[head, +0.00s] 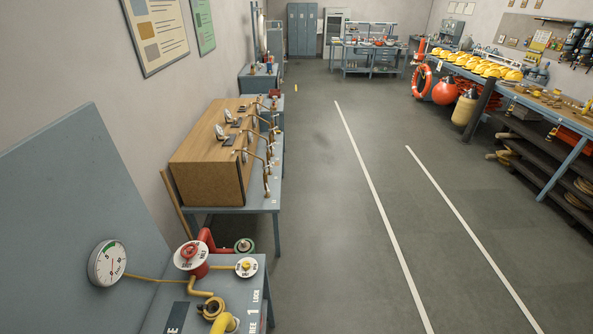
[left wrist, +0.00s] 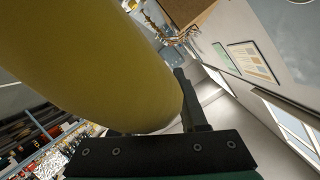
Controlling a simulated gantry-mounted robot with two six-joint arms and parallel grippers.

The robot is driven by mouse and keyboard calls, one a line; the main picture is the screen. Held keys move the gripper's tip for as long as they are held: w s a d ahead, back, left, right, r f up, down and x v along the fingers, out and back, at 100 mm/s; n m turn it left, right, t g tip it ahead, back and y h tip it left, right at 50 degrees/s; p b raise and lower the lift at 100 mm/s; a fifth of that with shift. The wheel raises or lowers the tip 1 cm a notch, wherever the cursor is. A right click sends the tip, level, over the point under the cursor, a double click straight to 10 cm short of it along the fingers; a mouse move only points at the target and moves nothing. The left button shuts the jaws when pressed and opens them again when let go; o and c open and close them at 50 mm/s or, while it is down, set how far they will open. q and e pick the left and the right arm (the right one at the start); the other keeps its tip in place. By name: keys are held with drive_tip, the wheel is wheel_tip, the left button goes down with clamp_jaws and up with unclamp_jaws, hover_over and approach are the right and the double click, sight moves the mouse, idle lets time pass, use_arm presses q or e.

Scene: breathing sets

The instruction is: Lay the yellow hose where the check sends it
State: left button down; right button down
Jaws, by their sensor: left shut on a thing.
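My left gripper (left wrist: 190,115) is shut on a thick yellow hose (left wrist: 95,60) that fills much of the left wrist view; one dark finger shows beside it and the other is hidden. In the head view a yellow piece (head: 224,323) is at the bottom edge beside a brass fitting (head: 211,307); I cannot tell if it is the same hose. A round white gauge (head: 108,263) with a green band and red needle is on the left panel. White dials with a red knob (head: 191,255) and a yellow knob (head: 247,267) stand on the near bench. My right gripper is out of view.
The grey floor with white lines (head: 375,205) is clear. Helmets (head: 485,67) line the right-hand bench.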

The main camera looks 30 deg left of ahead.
use_arm(q)
drive_tip(key=w+d+r+m+t+h, duration=0.2)
drive_tip(key=d+m+h, duration=0.4)
drive_tip(key=d, duration=0.3)
drive_tip(key=shift+w+h+p, duration=0.3)
drive_tip(key=shift+w+h, duration=0.05)
drive_tip(key=shift+h, duration=0.35)
idle(0.5)
